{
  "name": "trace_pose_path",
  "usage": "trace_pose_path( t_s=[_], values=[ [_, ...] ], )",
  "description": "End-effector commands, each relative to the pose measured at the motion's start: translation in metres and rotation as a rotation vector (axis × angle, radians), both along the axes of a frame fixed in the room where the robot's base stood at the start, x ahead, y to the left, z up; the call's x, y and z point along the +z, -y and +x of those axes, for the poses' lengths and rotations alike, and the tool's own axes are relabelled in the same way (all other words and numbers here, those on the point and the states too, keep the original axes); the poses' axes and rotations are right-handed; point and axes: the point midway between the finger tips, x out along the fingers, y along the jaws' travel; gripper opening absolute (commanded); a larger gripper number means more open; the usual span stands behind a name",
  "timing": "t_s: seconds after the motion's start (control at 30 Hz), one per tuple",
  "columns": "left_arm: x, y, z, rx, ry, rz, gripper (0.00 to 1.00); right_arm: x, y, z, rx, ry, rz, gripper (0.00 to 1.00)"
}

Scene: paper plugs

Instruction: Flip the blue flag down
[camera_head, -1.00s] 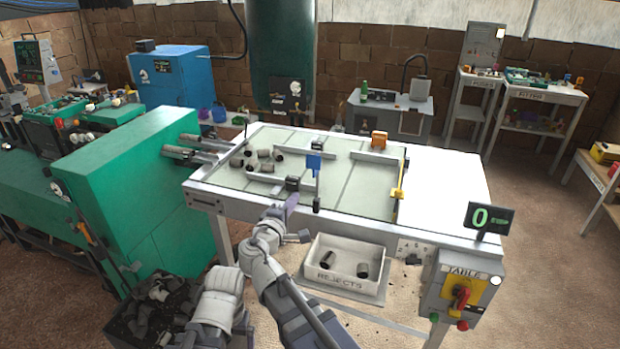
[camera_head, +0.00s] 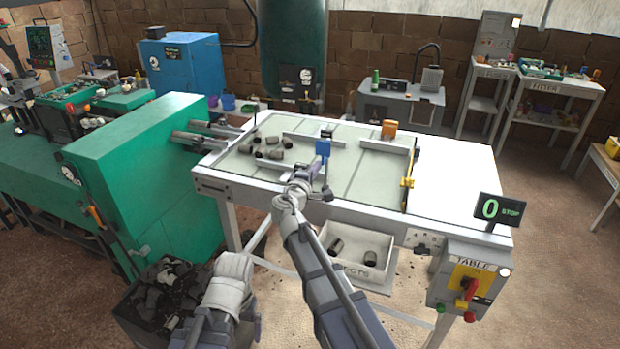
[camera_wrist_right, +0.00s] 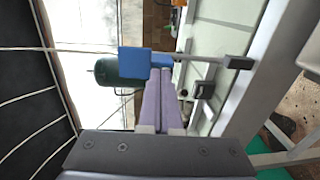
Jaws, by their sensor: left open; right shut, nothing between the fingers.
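The blue flag (camera_head: 323,148) stands upright at the top of a thin rod at the table's near edge, with a dark block at the rod's lower end. In the right wrist view the flag (camera_wrist_right: 134,62) and its rod lie just beyond my fingertips. My right gripper (camera_head: 311,166) is shut and empty, close beside the flag's rod; its purple fingers (camera_wrist_right: 161,76) meet the flag's edge in the wrist view, but I cannot tell if they touch. My left arm is low at the left of the head view, its fingers hidden.
The table (camera_head: 460,170) holds several dark plugs (camera_head: 268,150) at its left. A white rejects box (camera_head: 375,270) sits below the near edge. A control box (camera_head: 466,280) is at the right corner.

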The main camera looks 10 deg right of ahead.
Motion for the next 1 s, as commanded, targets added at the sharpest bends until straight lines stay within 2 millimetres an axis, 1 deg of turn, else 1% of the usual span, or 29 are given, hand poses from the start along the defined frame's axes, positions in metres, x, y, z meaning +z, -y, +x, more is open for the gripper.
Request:
trace_pose_path(
  t_s=[0.03,0.23,0.73,0.87,1.0],
  values=[
    [-0.001,0.0,0.0,0.0,0.0,0.0,0.97,-0.001,0.004,0.008,-0.001,0.0,0.0,0.0],
    [-0.002,0.0,0.0,0.0,0.0,0.0,0.97,-0.002,0.014,0.021,-0.001,0.0,0.0,0.0],
    [-0.001,0.0,0.0,0.0,0.0,0.0,0.97,-0.002,0.016,0.024,0.0,-0.002,0.002,0.0],
    [0.008,0.0,0.0,0.0,0.0,0.0,0.97,0.003,0.018,0.027,-0.002,-0.019,0.014,0.0],
    [0.029,0.0,0.0,0.0,0.0,0.0,0.97,0.011,0.023,0.034,-0.004,-0.068,0.046,0.0]
  ],
)
